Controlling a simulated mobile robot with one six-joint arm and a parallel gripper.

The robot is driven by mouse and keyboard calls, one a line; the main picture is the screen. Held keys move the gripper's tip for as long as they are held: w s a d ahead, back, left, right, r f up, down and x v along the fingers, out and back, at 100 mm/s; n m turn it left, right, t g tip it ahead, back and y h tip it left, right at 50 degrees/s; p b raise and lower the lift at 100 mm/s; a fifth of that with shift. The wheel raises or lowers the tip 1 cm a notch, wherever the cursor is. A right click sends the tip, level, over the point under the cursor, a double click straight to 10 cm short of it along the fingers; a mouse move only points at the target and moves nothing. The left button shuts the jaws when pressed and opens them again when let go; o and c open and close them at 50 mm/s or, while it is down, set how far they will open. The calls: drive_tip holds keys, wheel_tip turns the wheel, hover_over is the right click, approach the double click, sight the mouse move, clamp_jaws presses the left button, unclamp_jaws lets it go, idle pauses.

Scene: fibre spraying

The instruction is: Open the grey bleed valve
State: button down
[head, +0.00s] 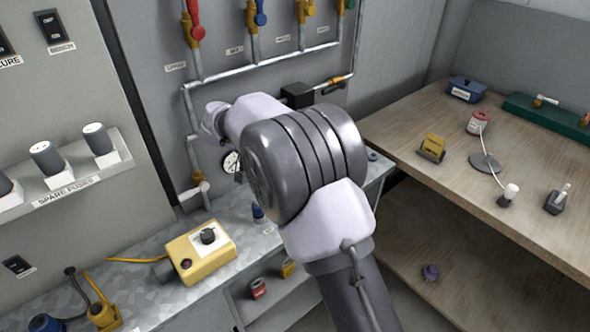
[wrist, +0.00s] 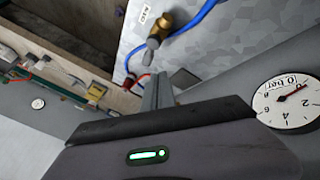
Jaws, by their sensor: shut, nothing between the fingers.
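In the wrist view, a brass valve with a stubby grey handle (wrist: 153,47) sits on a mottled metal surface beside a small label. A blue hose runs from it. I take it for the grey bleed valve. My gripper (wrist: 158,82) shows as narrow grey fingers, shut and empty, pointing towards the valve with a visible gap below its handle in the picture. In the head view, my arm hides the gripper, and I cannot pick out this valve with certainty.
A round gauge (wrist: 289,101) with a red needle lies right of my gripper. The wall pipes carry red, blue, yellow and green handles (head: 261,14). A yellow control box (head: 201,252) stands on the metal bench (head: 140,283). A wooden bench (head: 420,145) is at right.

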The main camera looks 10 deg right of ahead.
drive_tip(key=p+v, duration=0.2)
drive_tip(key=v, duration=0.7)
drive_tip(key=shift+r+p, duration=0.15)
drive_tip(key=shift+p, duration=0.2)
drive_tip(key=s+d+r+y, duration=0.3)
drive_tip(key=s+d+r, duration=0.15)
drive_tip(key=s, duration=0.55)
drive_tip(key=s+d+r+y, duration=0.2)
drive_tip(key=s+d+r, duration=0.25)
drive_tip(key=s, duration=0.45)
drive_tip(key=s+a+f+m+t+y, duration=0.1)
drive_tip(key=s+f+t+y, duration=0.1)
drive_tip(key=s, duration=1.2)
drive_tip(key=shift+f+m+y, duration=0.3)
drive_tip(key=shift+y, duration=0.4)
